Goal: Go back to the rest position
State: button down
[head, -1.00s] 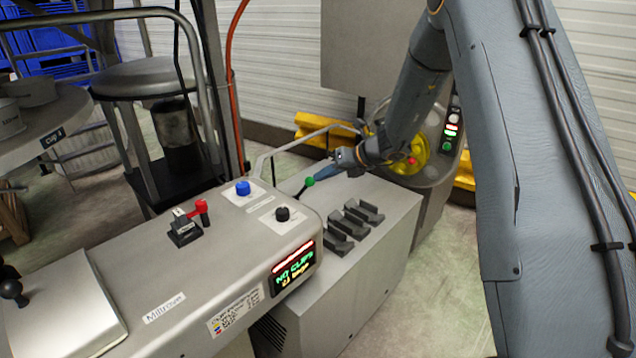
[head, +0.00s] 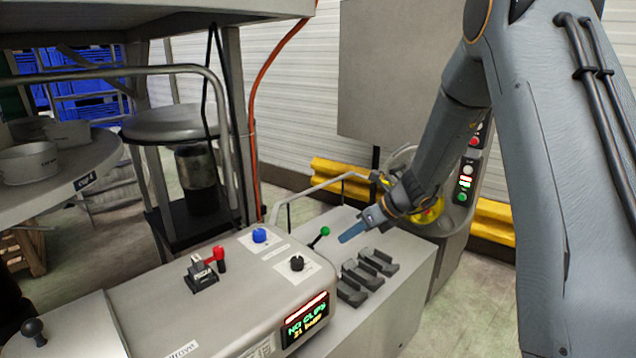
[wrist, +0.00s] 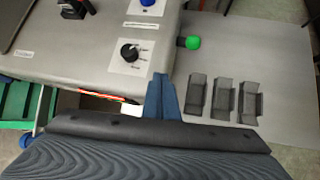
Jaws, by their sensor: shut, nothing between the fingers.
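My gripper (head: 352,233) is shut and empty. In the head view its blue fingers are above the metal machine top, just right of the green-knobbed lever (head: 319,237). In the wrist view the closed fingers of my gripper (wrist: 162,97) point toward the machine, between the black knob (wrist: 130,51) and the dark grey holders (wrist: 221,98). The fingers appear apart from all of these. My arm reaches in from the right of the head view.
The clipper machine has a blue button (head: 260,235), a red-handled switch (head: 219,258) and a lit display (head: 306,320) reading "NO CLIPS". Behind stand a yellow barrier (head: 341,176) and a round stool-like stand (head: 170,122). A round table (head: 62,185) with pots is at left.

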jog(key=s+d+f+n+g+h+b, duration=0.1)
jog(key=s+d+n+h+b, duration=0.1)
jog(key=s+n, duration=0.7)
jog(key=s+d+f+n+g+h+b, duration=0.1)
jog(key=s+d+f+n+h+b, duration=0.1)
jog(key=s+n, duration=0.7)
jog(key=s+d+f+n+g+h+b, duration=0.1)
jog(key=s+d+n+h+b, duration=0.1)
jog(key=s+n, duration=0.7)
jog(key=shift+s+d+f+n+h+b, duration=0.25)
jog(key=shift+s+n+h+b, duration=0.1)
jog(key=shift+h+b, duration=0.3)
